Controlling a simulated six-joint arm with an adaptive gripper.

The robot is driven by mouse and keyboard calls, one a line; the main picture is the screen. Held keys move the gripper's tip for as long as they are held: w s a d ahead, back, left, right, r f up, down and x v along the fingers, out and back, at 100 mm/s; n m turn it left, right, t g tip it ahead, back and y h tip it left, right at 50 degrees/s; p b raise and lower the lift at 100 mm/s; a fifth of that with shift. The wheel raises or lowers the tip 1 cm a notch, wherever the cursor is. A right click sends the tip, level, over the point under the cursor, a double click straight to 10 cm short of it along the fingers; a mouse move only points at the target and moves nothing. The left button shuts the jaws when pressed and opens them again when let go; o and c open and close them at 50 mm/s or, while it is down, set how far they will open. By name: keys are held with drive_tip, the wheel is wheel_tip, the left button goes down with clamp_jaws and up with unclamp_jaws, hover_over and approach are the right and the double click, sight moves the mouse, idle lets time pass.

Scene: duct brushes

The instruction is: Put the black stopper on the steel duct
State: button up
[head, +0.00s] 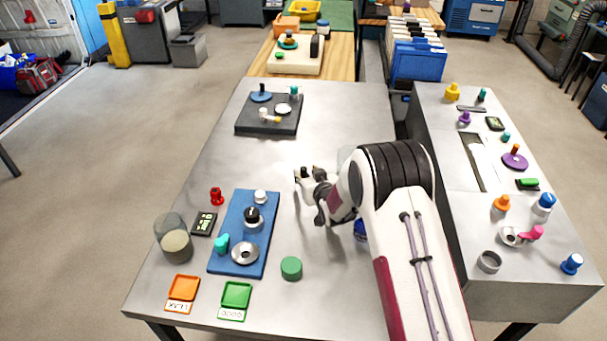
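A small black piece (252,213), which looks like the black stopper, sits on a pale metal cylinder on the blue board (229,258). A flat steel ring with a dark hole (245,253) is on the same board. A short open steel cylinder (489,262) stands on the right-hand counter. I cannot tell which steel piece is the duct. My gripper (306,174) is over the middle of the table, right of and beyond the blue board, apart from the black piece. Its fingers are small and partly hidden, so their opening is unclear. I see nothing held in it.
A glass jar (172,238), a red piece (216,196), a green cylinder (291,268) and orange and green trays (183,287) (236,295) surround the blue board. A dark board (268,126) lies farther back. My arm covers the table's right side. The table between boards is clear.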

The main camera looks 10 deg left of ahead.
sight(304, 170)
drive_tip(key=shift+x, duration=2.2)
clamp_jaws()
